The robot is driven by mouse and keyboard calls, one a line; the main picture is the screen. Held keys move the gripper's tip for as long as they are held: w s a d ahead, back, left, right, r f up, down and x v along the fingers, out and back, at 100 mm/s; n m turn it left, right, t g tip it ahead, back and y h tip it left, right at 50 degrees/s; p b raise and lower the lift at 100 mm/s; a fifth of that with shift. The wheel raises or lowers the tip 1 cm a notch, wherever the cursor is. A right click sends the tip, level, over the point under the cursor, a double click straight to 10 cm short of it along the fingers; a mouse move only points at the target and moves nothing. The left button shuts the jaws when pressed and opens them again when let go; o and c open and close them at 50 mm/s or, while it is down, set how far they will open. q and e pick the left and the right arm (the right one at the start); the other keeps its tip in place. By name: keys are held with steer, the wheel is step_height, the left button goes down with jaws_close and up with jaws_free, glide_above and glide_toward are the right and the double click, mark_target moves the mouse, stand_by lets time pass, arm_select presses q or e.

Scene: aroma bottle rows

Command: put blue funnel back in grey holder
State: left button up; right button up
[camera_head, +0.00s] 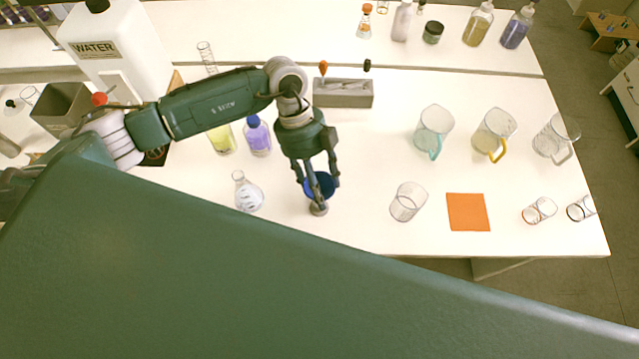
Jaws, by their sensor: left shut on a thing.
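The blue funnel (325,184) is near the front middle of the bench, partly hidden by my gripper's fingers. My left gripper (319,186) points down and is shut on the funnel. A small grey-brown round thing (318,209) shows directly below the funnel; I cannot tell whether they touch. The grey holder (343,95) is a long low block behind my gripper, in the middle of the bench. An orange-topped item and a black-topped item stick up at its back edge. My right gripper is not in view.
A flask (248,194) and a purple bottle (258,138) stand left of my gripper. An empty beaker (407,203) and an orange mat (467,212) are to its right. Several jugs stand further right. A white water container (118,45) is back left.

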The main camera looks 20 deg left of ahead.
arm_select(q)
steer(key=shift+f+b, duration=0.4)
steer(key=shift+f, duration=0.4)
steer(key=shift+f+b, duration=1.1)
steer(key=shift+f, duration=0.55)
steer(key=o, duration=1)
steer(key=v, duration=1.2)
